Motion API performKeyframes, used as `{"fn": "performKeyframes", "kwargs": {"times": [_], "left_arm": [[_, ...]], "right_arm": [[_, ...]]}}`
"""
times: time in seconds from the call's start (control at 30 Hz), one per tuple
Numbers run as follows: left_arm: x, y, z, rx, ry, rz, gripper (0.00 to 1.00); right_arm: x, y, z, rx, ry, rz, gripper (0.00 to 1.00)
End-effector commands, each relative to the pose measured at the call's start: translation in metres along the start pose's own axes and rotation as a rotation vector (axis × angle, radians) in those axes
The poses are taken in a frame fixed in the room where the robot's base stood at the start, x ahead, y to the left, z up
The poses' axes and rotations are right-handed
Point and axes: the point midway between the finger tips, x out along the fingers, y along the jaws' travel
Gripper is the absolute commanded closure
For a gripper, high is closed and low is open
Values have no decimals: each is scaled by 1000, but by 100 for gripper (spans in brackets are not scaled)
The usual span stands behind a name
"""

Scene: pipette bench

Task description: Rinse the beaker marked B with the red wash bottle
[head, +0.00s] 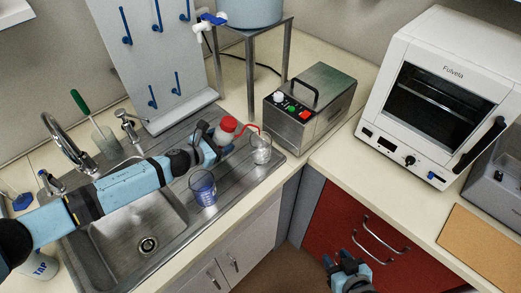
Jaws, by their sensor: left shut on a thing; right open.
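My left gripper (213,146) is shut on the red-capped wash bottle (229,123) above the right part of the sink's drainboard. The bottle's body is partly hidden by the gripper. Its thin red spout curves right, close to the rim of a clear beaker (262,154). I cannot tell whether the spout tip is over or inside the rim, and no liquid stream shows. A blue-tinted beaker (203,190) stands on the drainboard nearer the front, below my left wrist. I cannot read a B on either beaker. My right gripper (344,268) is open and empty, low in front of the red cabinet.
The sink basin (128,240) lies left, crossed by my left arm. A tall faucet (68,148) and a green-handled brush (82,104) stand behind it. A peg board (155,60), metal box (309,105) and white oven (440,95) line the back. A bottle marked TAP (42,266) is lower left.

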Motion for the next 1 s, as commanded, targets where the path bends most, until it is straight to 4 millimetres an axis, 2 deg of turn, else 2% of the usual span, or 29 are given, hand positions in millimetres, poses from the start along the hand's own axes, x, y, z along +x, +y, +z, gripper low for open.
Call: {"fn": "performKeyframes", "kwargs": {"times": [0.17,0.57,0.73,1.0], "left_arm": [[-1,1,3,0,-1,0,45],[-14,14,48,2,-1,0,45],[-17,18,61,5,-3,0,45],[-19,19,66,0,-1,0,45]], "right_arm": [[-1,0,-2,0,0,0,57],[-26,0,-39,0,1,0,57],[-24,0,-38,0,5,0,57],[-22,0,-33,0,-2,0,57]]}}
